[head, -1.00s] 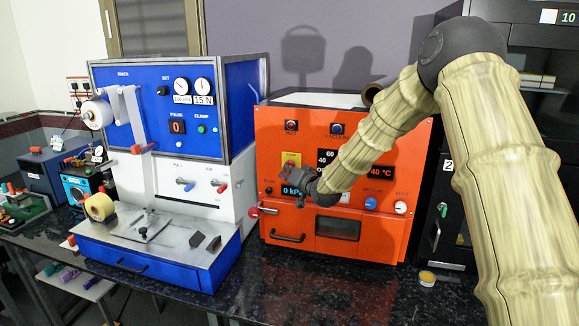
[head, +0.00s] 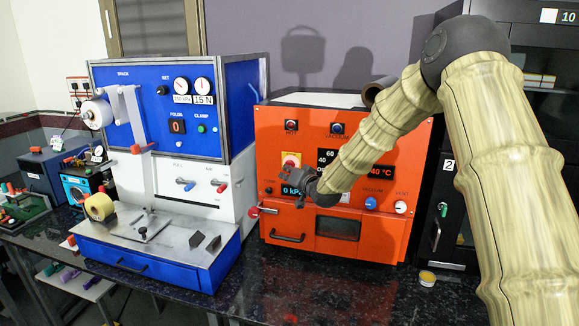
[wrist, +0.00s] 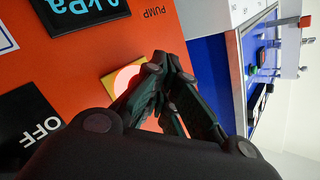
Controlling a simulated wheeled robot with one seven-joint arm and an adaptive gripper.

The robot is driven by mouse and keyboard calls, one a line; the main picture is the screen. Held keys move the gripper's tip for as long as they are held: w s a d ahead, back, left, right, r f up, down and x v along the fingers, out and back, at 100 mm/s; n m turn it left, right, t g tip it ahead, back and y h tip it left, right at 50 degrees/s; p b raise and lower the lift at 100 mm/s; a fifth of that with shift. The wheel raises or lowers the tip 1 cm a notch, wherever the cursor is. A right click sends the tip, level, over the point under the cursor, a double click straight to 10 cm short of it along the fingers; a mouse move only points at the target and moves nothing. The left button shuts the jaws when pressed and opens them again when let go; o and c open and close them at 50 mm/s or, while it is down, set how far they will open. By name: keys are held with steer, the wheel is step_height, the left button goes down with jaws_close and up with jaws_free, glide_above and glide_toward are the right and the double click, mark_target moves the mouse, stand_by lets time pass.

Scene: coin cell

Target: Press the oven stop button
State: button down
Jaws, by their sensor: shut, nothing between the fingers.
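The orange oven (head: 345,130) stands in the middle of the head view. Its stop button (head: 291,160) is red on a yellow plate, at the left of the front panel. In the wrist view the button (wrist: 127,79) looks pale and pinkish on its yellow plate (wrist: 108,83), partly hidden behind my fingers. My gripper (head: 291,174) is shut and empty, at the panel just below the button in the head view. In the wrist view my gripper's fingertips (wrist: 160,62) overlap the button's right edge. I cannot tell whether they touch it.
A blue and white machine (head: 170,130) stands close on the left of the oven. A dark cabinet (head: 455,215) stands on the right, behind my arm. The oven panel has displays, knobs and a lower drawer handle (head: 287,238). A small yellow-topped tin (head: 427,278) sits on the dark bench.

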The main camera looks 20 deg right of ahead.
steer(key=shift+s+a, duration=0.3)
steer(key=shift+s, duration=0.15)
steer(key=s+a, duration=0.3)
steer(key=s, duration=0.2)
steer(key=shift+a+b, duration=0.2)
steer(key=shift+b, duration=0.25)
stand_by(1.3)
